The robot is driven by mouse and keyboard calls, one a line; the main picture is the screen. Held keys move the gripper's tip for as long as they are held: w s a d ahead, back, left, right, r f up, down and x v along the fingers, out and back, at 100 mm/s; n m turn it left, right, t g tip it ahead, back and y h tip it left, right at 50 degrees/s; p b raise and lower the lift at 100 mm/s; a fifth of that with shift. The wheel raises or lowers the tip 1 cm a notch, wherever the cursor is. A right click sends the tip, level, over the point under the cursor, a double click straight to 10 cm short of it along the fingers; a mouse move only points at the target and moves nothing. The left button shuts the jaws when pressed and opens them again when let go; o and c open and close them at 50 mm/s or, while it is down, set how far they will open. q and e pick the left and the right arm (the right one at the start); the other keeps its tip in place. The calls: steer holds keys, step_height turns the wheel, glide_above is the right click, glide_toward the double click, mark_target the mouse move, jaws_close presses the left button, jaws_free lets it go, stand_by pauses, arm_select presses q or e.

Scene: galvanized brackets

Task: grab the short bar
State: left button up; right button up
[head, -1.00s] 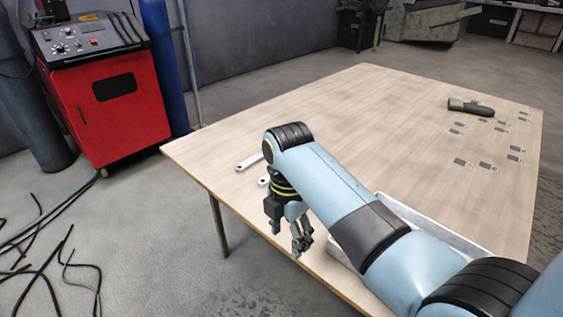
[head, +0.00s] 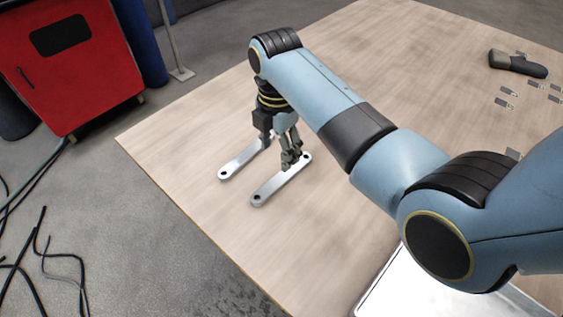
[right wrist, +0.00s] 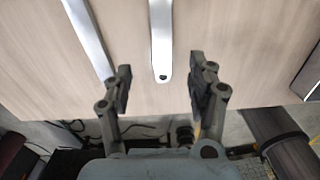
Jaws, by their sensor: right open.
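Two flat silver bars with a hole at the end lie on the wooden table: a farther bar (head: 238,165) and a nearer bar (head: 272,188). I cannot tell for sure which is the short one. My right gripper (head: 279,148) is open and empty, pointing down above the bars, its fingers hiding part of them. In the right wrist view, the end of one bar (right wrist: 162,45) lies between the two open fingers, while the other bar (right wrist: 88,32) runs to the left, partly behind a finger. My left gripper is not in view.
The wooden table (head: 195,125) is clear around the bars, with its edge close to their near ends. A white tray (head: 420,285) stands at the bottom right, partly behind my arm. A dark tool (head: 518,63) and several small plates lie at the far right.

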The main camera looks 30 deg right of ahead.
glide_above(281, 177)
steer(key=f, duration=0.4)
steer(key=shift+a+b, duration=0.35)
steer(key=f, duration=0.3)
steer(key=f+b, duration=0.1)
steer(key=f, duration=0.1)
steer(key=shift+d+f, duration=0.1)
steer(key=shift+d, duration=0.3)
steer(key=shift+f, duration=0.25)
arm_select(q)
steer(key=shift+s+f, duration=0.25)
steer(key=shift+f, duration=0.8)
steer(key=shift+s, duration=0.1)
arm_select(e)
steer(key=shift+c, duration=0.4)
steer(key=shift+c, duration=1.1)
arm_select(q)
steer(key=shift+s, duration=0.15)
arm_select(e)
jaws_close()
